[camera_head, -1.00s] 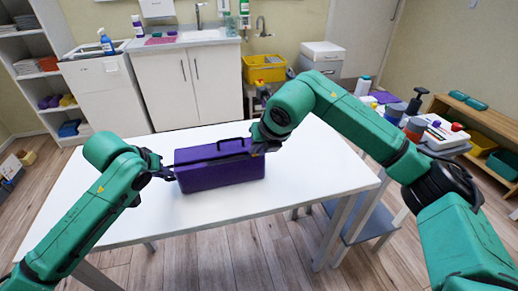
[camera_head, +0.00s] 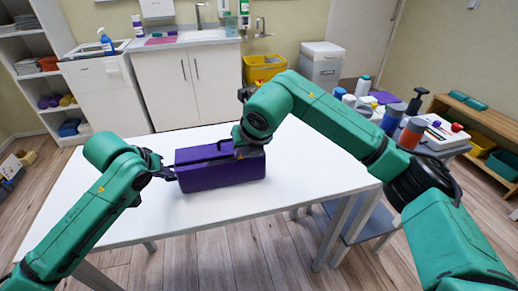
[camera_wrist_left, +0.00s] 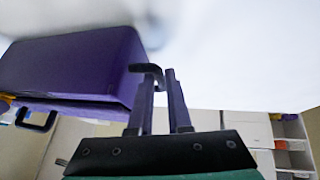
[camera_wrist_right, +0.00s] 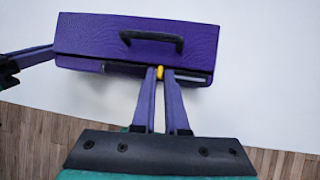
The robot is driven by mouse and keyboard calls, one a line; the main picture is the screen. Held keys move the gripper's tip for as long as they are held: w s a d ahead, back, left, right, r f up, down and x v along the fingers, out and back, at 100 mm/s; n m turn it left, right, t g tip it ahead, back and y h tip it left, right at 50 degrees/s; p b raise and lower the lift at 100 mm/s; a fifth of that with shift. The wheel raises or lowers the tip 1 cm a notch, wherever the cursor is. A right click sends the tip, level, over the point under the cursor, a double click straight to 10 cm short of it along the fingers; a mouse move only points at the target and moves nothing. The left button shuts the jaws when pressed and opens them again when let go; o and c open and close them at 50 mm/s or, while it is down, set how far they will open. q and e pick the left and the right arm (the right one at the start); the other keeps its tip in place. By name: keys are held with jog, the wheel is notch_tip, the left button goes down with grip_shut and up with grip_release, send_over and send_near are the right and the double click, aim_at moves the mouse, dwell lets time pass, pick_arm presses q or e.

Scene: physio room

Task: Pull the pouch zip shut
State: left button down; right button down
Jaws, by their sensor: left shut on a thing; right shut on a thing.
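The purple pouch (camera_head: 215,175) stands on the white table, with a black handle on top. My left gripper (camera_head: 170,174) is at its left end, shut on a dark end tab (camera_wrist_left: 150,71), which shows in the left wrist view. My right gripper (camera_head: 240,150) is over the right part of the pouch. In the right wrist view its fingers (camera_wrist_right: 160,75) are shut on the small yellow zip pull (camera_wrist_right: 159,72), below the handle (camera_wrist_right: 152,41). A dark strip of the zip line shows on both sides of the pull; how far it is open I cannot tell.
The white table (camera_head: 310,165) is clear around the pouch. A side trolley with bottles (camera_head: 410,132) stands to the right, near my right arm. A sink cabinet (camera_head: 190,85) and a yellow crate (camera_head: 262,70) are behind the table.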

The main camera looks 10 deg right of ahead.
pick_arm(q)
jog(key=shift+d+f, duration=0.1)
jog(key=shift+d, duration=0.05)
pick_arm(e)
jog(key=a, duration=0.7)
jog(key=shift+a, duration=0.4)
jog(key=c, duration=0.8)
grip_release()
jog(key=shift+o, duration=0.2)
jog(key=shift+d, duration=0.1)
pick_arm(q)
jog(key=c, duration=0.9)
grip_release()
pick_arm(e)
notch_tip(320, 180, up, 8)
jog(key=shift+r, duration=0.1)
